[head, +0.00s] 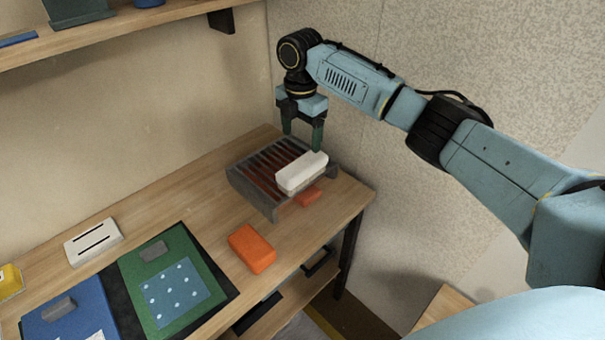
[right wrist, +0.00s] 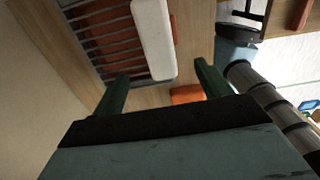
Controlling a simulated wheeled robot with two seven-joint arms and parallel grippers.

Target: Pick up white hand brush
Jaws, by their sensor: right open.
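The white hand brush (head: 302,172) lies on the right part of a grey slatted rack (head: 240,180) near the right end of the table. It also shows in the right wrist view (right wrist: 154,38), its long body running away from my gripper. My right gripper (head: 303,143) hangs fingers-down just above and behind the brush, open and empty. In the right wrist view its two green fingers (right wrist: 160,90) stand apart, with the near end of the brush between them in the picture. Whether they touch it, I cannot tell. My left gripper is not in view.
An orange block (head: 251,249) lies in front of the rack, and a smaller orange piece (head: 308,196) is beside the brush. A white slotted block (head: 93,241), a green board (head: 172,280) and a blue board (head: 68,312) lie left. A shelf (head: 130,30) overhangs at upper left.

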